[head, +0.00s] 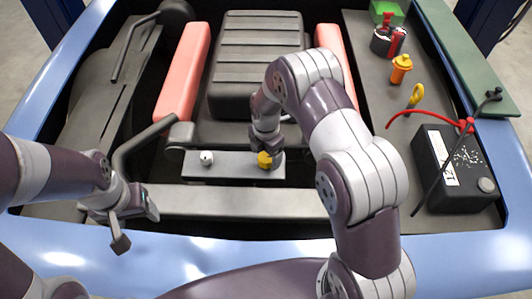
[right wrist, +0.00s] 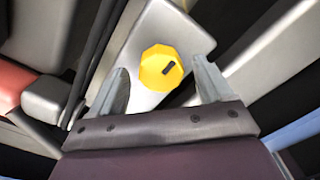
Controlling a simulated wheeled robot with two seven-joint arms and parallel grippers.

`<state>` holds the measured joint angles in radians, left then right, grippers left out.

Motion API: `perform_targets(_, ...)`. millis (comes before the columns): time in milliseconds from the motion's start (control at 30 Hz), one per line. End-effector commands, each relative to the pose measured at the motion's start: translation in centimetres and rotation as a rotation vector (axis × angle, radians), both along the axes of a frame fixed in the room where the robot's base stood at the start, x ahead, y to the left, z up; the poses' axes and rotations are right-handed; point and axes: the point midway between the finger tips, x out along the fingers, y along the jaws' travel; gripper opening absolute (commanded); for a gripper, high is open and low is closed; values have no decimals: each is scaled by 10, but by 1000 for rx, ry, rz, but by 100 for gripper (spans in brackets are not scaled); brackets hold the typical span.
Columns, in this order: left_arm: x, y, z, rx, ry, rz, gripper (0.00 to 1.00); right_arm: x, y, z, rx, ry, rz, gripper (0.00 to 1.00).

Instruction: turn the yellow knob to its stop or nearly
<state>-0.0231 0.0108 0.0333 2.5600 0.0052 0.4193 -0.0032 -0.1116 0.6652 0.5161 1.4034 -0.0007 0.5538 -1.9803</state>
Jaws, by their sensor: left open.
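The yellow knob (head: 264,159) sits at the right end of a grey panel (head: 232,168) in the engine bay. In the right wrist view the knob (right wrist: 161,68) is many-sided, with a short dark slanted mark on its face. My right gripper (right wrist: 161,85) is open, its two fingers apart on either side of the knob, with gaps showing. In the head view my right wrist and arm partly cover the knob and hide the fingertips. My left gripper (head: 136,224) is open and empty over the front left edge of the bay, away from the panel.
A white knob (head: 206,158) sits on the same panel, left of the yellow one. A black battery (head: 455,170) with a red cable stands at the right. An orange bottle (head: 401,69) and a yellow hook-shaped handle (head: 415,95) are behind it. Red covers (head: 185,72) flank the engine.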

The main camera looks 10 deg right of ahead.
Motion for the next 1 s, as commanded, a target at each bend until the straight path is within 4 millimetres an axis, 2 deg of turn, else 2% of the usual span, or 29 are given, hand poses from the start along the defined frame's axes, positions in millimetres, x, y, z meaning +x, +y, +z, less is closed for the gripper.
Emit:
perform_targets(167,0,0,-1,0,0,0,67,0,0,1,0,1,-1,80)
perform_targets(267,0,0,-4,0,0,0,67,1,0,14,0,-2,-1,80)
perform_targets(500,0,0,-14,0,0,0,67,0,0,78,0,-4,-1,80)
perform_targets(700,0,0,-18,0,0,0,67,0,0,117,0,-2,0,80)
perform_targets(833,0,0,-18,0,0,0,67,0,0,126,0,0,0,80)
perform_targets(1000,0,0,-18,0,0,0,67,-1,0,127,0,1,0,80)
